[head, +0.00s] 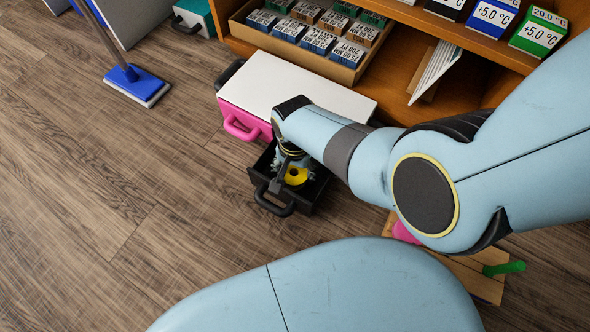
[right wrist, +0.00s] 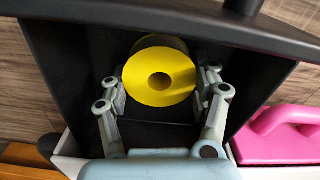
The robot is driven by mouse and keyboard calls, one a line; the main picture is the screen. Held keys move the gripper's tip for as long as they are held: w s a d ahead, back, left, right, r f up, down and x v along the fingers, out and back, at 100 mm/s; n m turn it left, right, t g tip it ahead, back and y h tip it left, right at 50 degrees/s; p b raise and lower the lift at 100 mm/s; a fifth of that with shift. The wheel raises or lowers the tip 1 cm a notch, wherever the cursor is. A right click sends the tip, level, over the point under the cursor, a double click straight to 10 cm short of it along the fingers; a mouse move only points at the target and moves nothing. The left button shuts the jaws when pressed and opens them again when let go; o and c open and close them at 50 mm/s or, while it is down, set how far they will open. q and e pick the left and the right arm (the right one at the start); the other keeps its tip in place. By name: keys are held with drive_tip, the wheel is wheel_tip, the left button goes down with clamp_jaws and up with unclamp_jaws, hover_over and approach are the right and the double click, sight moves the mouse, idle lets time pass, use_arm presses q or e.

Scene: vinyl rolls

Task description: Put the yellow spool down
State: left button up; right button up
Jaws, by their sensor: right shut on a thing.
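The yellow spool (head: 296,177) shows inside a black open-topped drawer with a handle (head: 273,206). In the right wrist view the spool (right wrist: 160,97) shows its round yellow end with a dark centre hole, between the drawer's black walls (right wrist: 60,70). My right gripper (head: 291,168) reaches down into the drawer. In the right wrist view its two fingers (right wrist: 162,86) are shut on the spool from both sides. I cannot tell whether the spool touches the drawer floor. My left gripper is not in view.
A pink case with a white top (head: 310,90) stands right beside the drawer. Behind it is a wooden shelf (head: 400,75) with a tray of labelled boxes (head: 290,40). A blue floor mop (head: 137,84) stands at the left. The wooden floor (head: 110,200) is clear left of the drawer.

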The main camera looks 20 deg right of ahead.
idle(0.3)
drive_tip(key=shift+f, duration=0.15)
drive_tip(key=o, duration=1.4)
drive_tip(key=shift+o, duration=0.2)
